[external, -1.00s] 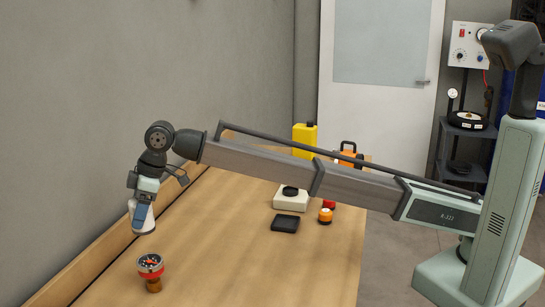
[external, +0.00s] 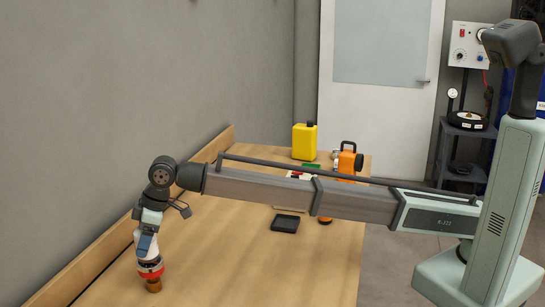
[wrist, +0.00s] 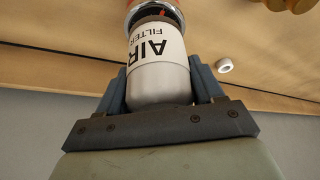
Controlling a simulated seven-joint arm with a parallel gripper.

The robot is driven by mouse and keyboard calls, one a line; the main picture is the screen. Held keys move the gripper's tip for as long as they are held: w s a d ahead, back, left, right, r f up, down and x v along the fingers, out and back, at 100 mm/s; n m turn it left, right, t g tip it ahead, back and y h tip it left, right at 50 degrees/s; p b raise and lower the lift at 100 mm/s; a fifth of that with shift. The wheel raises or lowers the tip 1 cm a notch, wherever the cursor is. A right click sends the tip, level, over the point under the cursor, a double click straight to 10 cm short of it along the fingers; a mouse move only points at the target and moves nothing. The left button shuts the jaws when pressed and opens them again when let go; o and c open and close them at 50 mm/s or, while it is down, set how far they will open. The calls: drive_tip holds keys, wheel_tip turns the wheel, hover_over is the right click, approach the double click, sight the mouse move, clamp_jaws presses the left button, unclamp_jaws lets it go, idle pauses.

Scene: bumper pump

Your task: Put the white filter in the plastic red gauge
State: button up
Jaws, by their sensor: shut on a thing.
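The white filter (wrist: 158,70), a cylinder marked "AIR FILTER", is held between the two fingers of my gripper (wrist: 160,88). It also shows in the external view (external: 143,247), upright under the wrist. The red gauge (external: 151,268) stands on the table near the left front on a copper-brown base. The filter's lower end is at the top of the gauge and appears to touch it. In the wrist view the gauge's rim (wrist: 168,8) shows at the filter's far end. I cannot tell how deeply the filter sits in it.
The wooden table (external: 230,270) is clear around the gauge, with a raised edge along the wall. A black tray (external: 286,223), a yellow canister (external: 304,142) and an orange container (external: 347,162) stand farther back. A small white ring (wrist: 225,65) lies nearby in the wrist view.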

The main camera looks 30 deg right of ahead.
drive_tip(key=shift+f, duration=0.4)
drive_tip(key=shift+f, duration=0.1)
drive_tip(key=o, duration=1.3)
drive_tip(key=shift+c, duration=0.2)
drive_tip(key=v, duration=1.2)
drive_tip(key=shift+d, duration=0.15)
